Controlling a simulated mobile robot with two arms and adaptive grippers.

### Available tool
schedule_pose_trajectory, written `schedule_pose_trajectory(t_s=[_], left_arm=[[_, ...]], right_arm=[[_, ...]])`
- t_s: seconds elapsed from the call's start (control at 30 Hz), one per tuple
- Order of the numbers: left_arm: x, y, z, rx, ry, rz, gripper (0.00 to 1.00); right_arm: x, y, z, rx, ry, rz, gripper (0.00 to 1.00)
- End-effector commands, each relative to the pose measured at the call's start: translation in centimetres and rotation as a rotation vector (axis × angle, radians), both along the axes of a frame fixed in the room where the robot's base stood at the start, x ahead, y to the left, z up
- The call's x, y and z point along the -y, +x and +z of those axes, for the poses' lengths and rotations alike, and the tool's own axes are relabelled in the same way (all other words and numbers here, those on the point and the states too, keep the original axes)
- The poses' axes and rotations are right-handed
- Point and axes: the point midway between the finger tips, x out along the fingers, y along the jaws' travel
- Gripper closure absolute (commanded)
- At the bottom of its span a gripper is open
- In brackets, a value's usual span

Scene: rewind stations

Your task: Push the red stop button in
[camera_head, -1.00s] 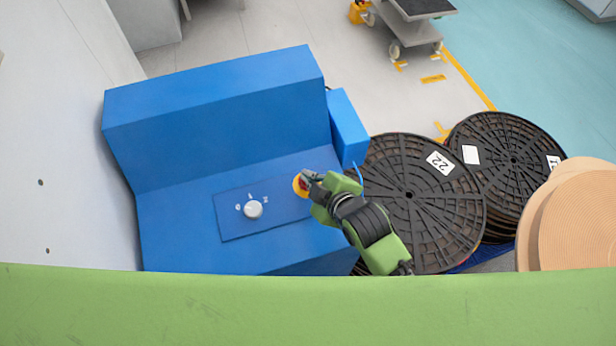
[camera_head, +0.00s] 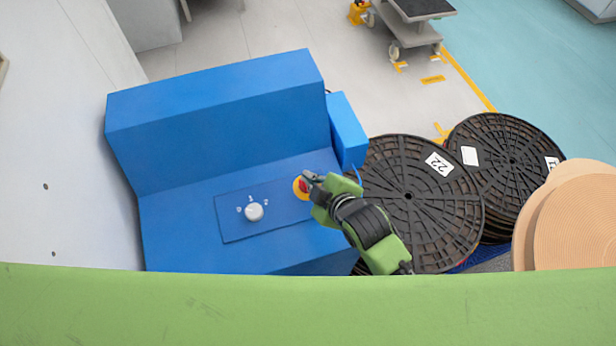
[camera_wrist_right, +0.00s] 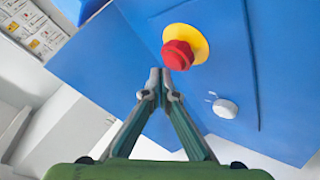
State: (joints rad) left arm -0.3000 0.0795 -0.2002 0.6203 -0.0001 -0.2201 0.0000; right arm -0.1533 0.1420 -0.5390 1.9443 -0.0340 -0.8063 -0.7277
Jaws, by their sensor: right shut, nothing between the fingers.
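The red stop button (camera_wrist_right: 178,54) stands on a round yellow plate (camera_wrist_right: 194,38) on the blue console panel. In the head view the button (camera_head: 303,187) is partly hidden by my right gripper (camera_head: 311,182). That gripper is shut and empty. In the right wrist view its fingertips (camera_wrist_right: 160,74) appear just beside the lower left of the button; I cannot tell whether they touch it. How far in the button sits is not clear. My left gripper is not in view.
A white rotary knob (camera_head: 254,211) sits left of the button on the same panel of the blue console (camera_head: 180,235). A blue box (camera_head: 347,130) juts from the console's right side. Black reels (camera_head: 420,165) and tan discs (camera_head: 580,225) stand to the right.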

Motion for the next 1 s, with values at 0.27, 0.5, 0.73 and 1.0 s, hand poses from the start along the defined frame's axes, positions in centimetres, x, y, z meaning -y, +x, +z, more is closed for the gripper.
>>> schedule_pose_trajectory(t_s=[0.27,0.5,0.73,1.0], left_arm=[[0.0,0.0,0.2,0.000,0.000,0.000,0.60],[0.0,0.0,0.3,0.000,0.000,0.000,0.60],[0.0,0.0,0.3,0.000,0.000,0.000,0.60],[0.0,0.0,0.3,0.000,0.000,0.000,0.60]], right_arm=[[0.0,0.0,0.3,0.002,0.001,0.001,1.00],[0.0,-0.1,1.4,0.005,0.003,0.000,1.00],[0.1,-0.4,3.7,0.004,0.002,0.001,1.00],[0.2,-0.7,5.4,0.003,0.002,0.001,1.00]])
